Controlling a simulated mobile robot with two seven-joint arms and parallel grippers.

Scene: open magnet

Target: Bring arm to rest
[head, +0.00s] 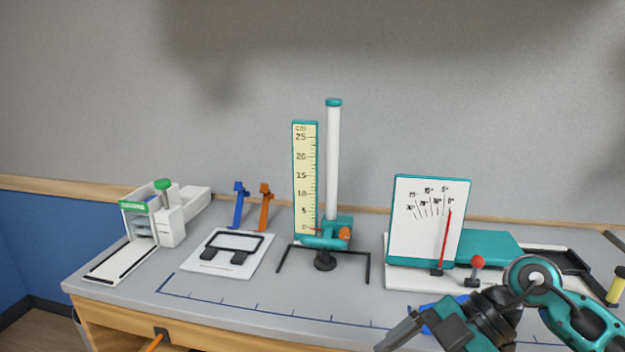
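My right arm comes in from the lower right with teal and black joints. My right gripper (392,340) hangs over the front edge of the table, its grey finger pointing down and left. The frame's lower edge cuts it off, so its opening and anything between the fingers cannot be made out. A blue object (430,326) lies on the table partly hidden behind this gripper. My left gripper is not in view.
The grey table (300,300) carries a white and green dispenser (170,220), blue (239,208) and orange (265,210) hooks, a ruler stand (305,180), a dial board (425,225) with a red needle, and a red-knobbed lever (476,266). The front middle is mostly clear.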

